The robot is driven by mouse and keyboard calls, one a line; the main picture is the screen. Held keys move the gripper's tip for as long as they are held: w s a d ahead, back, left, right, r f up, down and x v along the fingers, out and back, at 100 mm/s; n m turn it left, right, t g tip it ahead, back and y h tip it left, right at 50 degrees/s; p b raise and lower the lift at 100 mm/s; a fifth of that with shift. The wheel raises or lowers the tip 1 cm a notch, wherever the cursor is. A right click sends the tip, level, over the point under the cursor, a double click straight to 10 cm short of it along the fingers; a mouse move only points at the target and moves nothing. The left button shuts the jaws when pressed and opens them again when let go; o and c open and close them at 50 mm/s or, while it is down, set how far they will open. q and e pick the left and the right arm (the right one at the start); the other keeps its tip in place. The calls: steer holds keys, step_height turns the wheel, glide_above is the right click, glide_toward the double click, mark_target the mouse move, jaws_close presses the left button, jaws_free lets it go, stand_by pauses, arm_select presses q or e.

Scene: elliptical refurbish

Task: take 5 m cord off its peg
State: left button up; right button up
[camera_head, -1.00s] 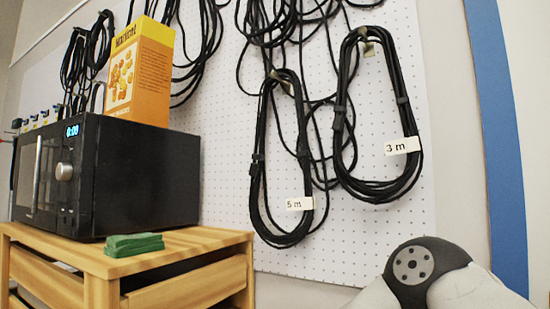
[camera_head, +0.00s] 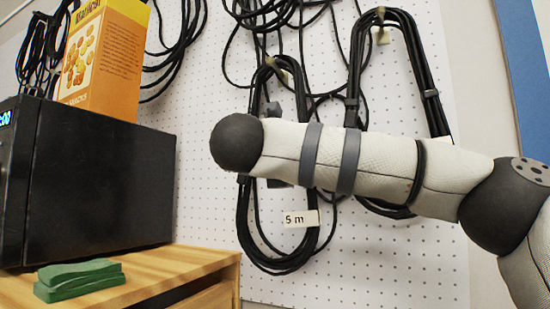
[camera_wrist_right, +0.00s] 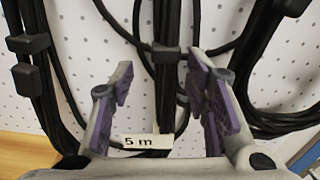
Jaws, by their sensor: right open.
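The black 5 m cord (camera_head: 243,225) hangs as a long loop from its peg (camera_head: 285,77) on the white pegboard. Its "5 m" label (camera_head: 300,219) is on the lower right side. My right forearm crosses in front of the loop's middle in the head view and hides most of the gripper. In the right wrist view my right gripper (camera_wrist_right: 160,72) is open, with purple pads. A strand of the 5 m cord (camera_wrist_right: 165,95) with a dark clip shows between the fingers, and the label (camera_wrist_right: 148,142) is below. Contact cannot be told. My left gripper is not in view.
The 3 m cord (camera_head: 355,65) hangs close on the right, partly behind my arm. Other black cords (camera_head: 180,50) hang at upper left.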

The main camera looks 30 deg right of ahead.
steer(key=x, duration=0.3)
steer(key=shift+s+d+r, duration=0.1)
steer(key=shift+s+d, duration=0.1)
steer(key=shift+d, duration=0.1)
steer(key=shift+a, duration=0.1)
jaws_close()
steer(key=shift+r, duration=0.1)
step_height(320, 180, up, 7)
steer(key=v, duration=2)
steer(key=shift+s+b, duration=0.25)
steer(key=shift+b, duration=0.1)
steer(key=shift+d, duration=0.2)
